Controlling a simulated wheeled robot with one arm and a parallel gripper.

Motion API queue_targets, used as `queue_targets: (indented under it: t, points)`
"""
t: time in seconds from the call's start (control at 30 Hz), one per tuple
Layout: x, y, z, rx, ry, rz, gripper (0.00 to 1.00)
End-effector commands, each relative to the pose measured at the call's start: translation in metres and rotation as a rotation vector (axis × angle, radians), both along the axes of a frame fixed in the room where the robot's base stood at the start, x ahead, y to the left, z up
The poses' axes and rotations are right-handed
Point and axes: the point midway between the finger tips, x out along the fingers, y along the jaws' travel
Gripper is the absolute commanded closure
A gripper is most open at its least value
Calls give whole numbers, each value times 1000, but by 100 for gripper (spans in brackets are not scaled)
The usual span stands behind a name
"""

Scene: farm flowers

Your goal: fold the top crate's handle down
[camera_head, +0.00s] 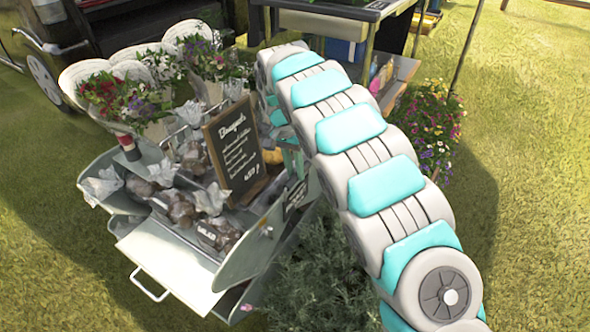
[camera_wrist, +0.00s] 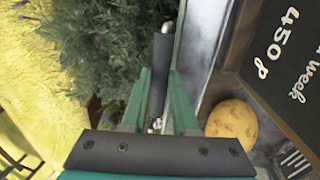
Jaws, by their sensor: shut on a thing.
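My gripper (camera_wrist: 160,88) shows in the wrist view as two green fingers closed around a dark grey bar, which looks like the crate's handle (camera_wrist: 162,50). The bar runs lengthwise between the fingers and extends past their tips, ending in a small shiny tip. A pale grey metal edge (camera_wrist: 212,78), seemingly the crate's wall, lies just right of the bar. In the head view the grey metal crate (camera_head: 238,262) stands left of my arm, holding wrapped goods. My arm and the goods hide most of the grip there, and the handle's angle is unclear.
A chalkboard sign (camera_head: 232,150) stands very close to the grip; it also shows in the wrist view (camera_wrist: 285,75). A round yellow-brown item (camera_wrist: 232,122) lies beside the fingers. A bushy green plant (camera_head: 318,285) is below my arm. Bouquets (camera_head: 125,100) stand behind; open grass lies around.

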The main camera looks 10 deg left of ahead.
Motion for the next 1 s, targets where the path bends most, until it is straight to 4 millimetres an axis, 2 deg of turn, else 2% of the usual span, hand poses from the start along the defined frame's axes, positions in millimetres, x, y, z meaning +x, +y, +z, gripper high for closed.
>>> queue_targets:
  t: [0.57, 1.0]
  points:
    - [-1, -2, 0, 30, -11, -2, 100]
    - [-7, -16, -3, 242, -85, -3, 100]
